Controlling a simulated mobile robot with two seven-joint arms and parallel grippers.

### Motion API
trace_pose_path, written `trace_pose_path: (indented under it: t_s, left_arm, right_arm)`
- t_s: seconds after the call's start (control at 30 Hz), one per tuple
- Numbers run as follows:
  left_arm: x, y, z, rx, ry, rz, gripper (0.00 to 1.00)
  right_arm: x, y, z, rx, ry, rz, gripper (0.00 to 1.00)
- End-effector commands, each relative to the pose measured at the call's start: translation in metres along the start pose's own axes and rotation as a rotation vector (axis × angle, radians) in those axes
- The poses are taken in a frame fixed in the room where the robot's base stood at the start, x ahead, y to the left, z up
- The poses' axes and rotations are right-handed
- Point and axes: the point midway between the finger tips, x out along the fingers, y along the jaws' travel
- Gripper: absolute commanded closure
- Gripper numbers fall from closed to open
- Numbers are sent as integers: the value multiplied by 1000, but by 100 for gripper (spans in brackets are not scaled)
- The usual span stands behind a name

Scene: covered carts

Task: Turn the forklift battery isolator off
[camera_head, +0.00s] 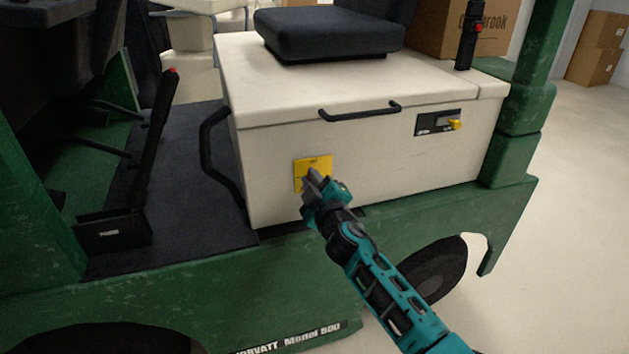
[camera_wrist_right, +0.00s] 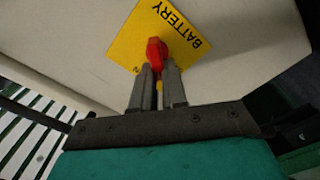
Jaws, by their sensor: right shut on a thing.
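The yellow battery isolator plate (camera_head: 306,167) is on the front of the forklift's cream-white housing (camera_head: 270,150). In the right wrist view the plate (camera_wrist_right: 133,38) reads "BATTERY" and the red isolator handle (camera_wrist_right: 156,51) stands out from its middle. My right gripper (camera_head: 313,180) reaches to the plate from the lower right. Its fingers (camera_wrist_right: 158,72) are shut on the red handle. In the head view the handle is hidden behind the fingers. My left gripper is not in view.
A black grab handle (camera_head: 215,155) curves out left of the plate. Another black handle (camera_head: 360,113) and a dark panel with a yellow latch (camera_head: 454,125) are above and right. A black lever (camera_head: 158,135) stands at left. Green bodywork (camera_head: 430,230) runs below; open floor lies right.

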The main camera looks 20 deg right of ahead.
Motion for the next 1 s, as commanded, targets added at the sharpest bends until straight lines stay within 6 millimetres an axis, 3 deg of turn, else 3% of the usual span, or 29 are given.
trace_pose_path:
  t_s: [0.6, 1.0]
  left_arm:
    - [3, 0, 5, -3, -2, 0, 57]
    - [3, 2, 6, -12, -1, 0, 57]
  right_arm:
    - [0, -9, 3, -535, 0, -1, 100]
    - [0, -11, 5, -684, -2, -1, 100]
